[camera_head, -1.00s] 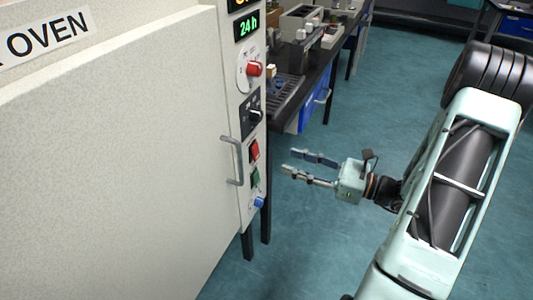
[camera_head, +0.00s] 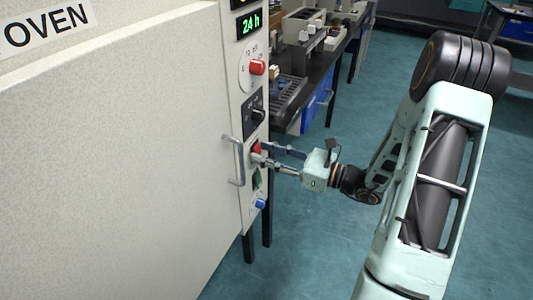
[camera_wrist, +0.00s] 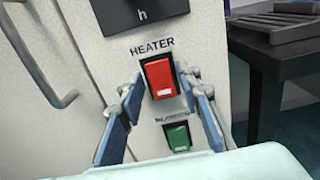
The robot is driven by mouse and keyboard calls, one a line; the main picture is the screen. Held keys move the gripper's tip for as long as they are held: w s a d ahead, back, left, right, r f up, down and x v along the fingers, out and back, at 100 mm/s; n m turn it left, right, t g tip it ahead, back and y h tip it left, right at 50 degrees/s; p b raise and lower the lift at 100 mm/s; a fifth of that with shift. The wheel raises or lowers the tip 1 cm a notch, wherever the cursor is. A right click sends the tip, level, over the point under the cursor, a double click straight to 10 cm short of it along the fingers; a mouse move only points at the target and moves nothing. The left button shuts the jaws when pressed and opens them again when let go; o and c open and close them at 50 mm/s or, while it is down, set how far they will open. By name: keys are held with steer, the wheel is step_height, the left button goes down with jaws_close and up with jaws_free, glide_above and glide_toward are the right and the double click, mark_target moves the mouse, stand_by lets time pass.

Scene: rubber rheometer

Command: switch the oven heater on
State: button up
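The oven (camera_head: 110,150) fills the left of the head view, with its control panel along its right edge. The red heater switch (camera_wrist: 162,78), under the label HEATER, sits in the middle of the wrist view; in the head view the red switch (camera_head: 256,147) is partly hidden by my fingers. My gripper (camera_head: 268,156) is at the panel in front of this switch. In the wrist view its two blue-padded fingers are apart, one on each side of the switch, with nothing between them gripped. I cannot tell whether a fingertip touches the panel.
A green switch (camera_wrist: 178,136) is just below the red one. The oven's door handle (camera_head: 236,160) stands out left of the switches. A dark bench (camera_head: 310,85) stands behind.

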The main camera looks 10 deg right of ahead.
jaws_close()
steer(key=shift+f+t+y+b, duration=0.4)
steer(key=shift+f+y+b, duration=0.15)
steer(key=shift+b, duration=0.5)
steer(key=shift+t+y+b, duration=0.5)
steer(key=shift+y, duration=0.35)
steer(key=shift+r, duration=0.1)
steer(key=shift+o, duration=1.7)
jaws_free()
steer(key=v, duration=1.2)
